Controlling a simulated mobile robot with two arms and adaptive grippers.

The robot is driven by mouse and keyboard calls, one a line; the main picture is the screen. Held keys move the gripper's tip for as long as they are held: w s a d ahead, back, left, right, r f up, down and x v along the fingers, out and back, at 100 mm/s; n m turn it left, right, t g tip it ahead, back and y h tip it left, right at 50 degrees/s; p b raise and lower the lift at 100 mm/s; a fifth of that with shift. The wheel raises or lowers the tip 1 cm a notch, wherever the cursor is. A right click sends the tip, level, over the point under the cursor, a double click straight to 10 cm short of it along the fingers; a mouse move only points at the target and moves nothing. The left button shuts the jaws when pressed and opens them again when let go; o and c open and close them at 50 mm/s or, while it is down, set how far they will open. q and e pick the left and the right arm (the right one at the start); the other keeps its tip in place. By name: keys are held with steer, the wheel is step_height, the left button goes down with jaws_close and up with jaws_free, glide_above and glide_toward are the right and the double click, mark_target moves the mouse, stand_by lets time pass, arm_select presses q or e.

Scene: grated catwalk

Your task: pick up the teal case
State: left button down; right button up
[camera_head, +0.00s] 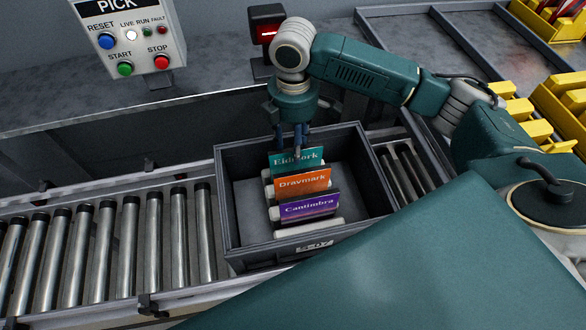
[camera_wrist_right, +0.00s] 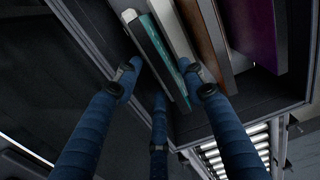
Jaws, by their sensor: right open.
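The teal case (camera_head: 285,160), lettered "Eidmark", stands upright at the back of a row of cases in a dark grey tote. My right gripper (camera_head: 291,145) reaches down from above at its top edge. In the right wrist view, the teal case (camera_wrist_right: 169,62) shows edge-on between the blue fingers of the right gripper (camera_wrist_right: 165,78), which are open on either side of it. I cannot tell whether any finger touches it. In front stand an orange case (camera_head: 303,182) lettered "Dravmark" and a purple case (camera_head: 309,205) lettered "Cantimbra". My left gripper is not in view.
The tote (camera_head: 230,190) sits on a roller conveyor (camera_head: 130,240), with free floor left of the cases. Pale dividers stand between the cases. A button panel (camera_head: 130,40) and a red-lit scanner (camera_head: 266,30) stand behind. Yellow bins (camera_head: 565,100) are at the right.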

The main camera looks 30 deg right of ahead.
step_height(320, 180, down, 8)
steer(key=p, duration=0.1)
steer(key=shift+s+d+r, duration=0.15)
steer(key=shift+s+r, duration=0.1)
steer(key=shift+c, duration=0.2)
jaws_close()
